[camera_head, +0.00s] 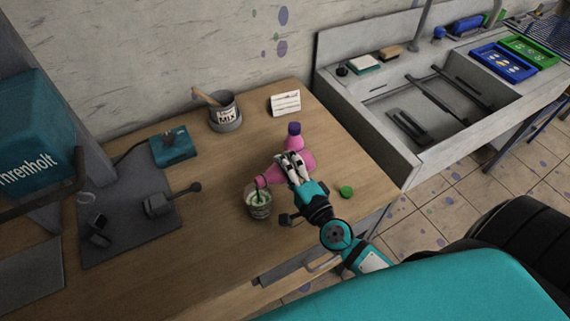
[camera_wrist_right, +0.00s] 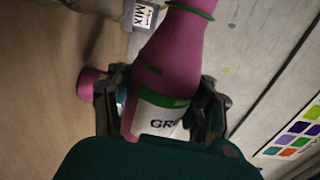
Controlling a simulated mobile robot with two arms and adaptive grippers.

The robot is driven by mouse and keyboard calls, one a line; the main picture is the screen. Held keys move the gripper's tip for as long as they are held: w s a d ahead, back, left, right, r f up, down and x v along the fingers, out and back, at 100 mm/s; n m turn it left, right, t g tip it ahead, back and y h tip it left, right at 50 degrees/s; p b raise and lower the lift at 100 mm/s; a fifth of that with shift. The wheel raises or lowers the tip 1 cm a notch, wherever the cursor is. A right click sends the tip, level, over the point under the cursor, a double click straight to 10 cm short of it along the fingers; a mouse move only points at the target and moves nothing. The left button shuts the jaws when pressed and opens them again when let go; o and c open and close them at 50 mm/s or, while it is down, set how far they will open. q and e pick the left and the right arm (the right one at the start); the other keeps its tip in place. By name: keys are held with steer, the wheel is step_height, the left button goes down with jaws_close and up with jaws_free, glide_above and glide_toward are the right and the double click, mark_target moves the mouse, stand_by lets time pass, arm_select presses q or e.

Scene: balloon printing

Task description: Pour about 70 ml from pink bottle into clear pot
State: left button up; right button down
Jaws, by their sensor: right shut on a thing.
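A pink bottle (camera_head: 272,176) is tilted in my right gripper (camera_head: 290,166), its neck pointing left and down at the clear pot (camera_head: 260,208). The mouth is just over the pot's rim. A green streak shows between the mouth and the pot's pale inside; I cannot tell whether it is flowing liquid. In the right wrist view the fingers (camera_wrist_right: 160,105) are shut around the bottle (camera_wrist_right: 178,45), on its white label with "GR" and a green band. A second pink bottle with a purple cap (camera_head: 294,129) stands upright behind. My left gripper is not in view.
A green cap (camera_head: 346,191) lies on the table right of my gripper. A grey MIX tin (camera_head: 226,118), white card (camera_head: 285,103) and teal device (camera_head: 173,147) stand farther back. A dark mat (camera_head: 130,222) lies left. The sink (camera_head: 372,125) is right.

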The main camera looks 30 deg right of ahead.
stand_by(0.3)
steer(key=shift+r+m+p, duration=0.4)
steer(key=shift+r+m, duration=0.15)
steer(key=shift+m, duration=0.55)
steer(key=shift+r, duration=0.1)
steer(key=r+m+p, duration=0.1)
steer(key=m, duration=0.1)
steer(key=shift+a+r+m, duration=0.1)
steer(key=shift+a+m, duration=0.05)
steer(key=shift+m, duration=0.15)
steer(key=shift+r+m, duration=0.1)
steer(key=shift+m, duration=0.3)
steer(key=shift+a, duration=0.1)
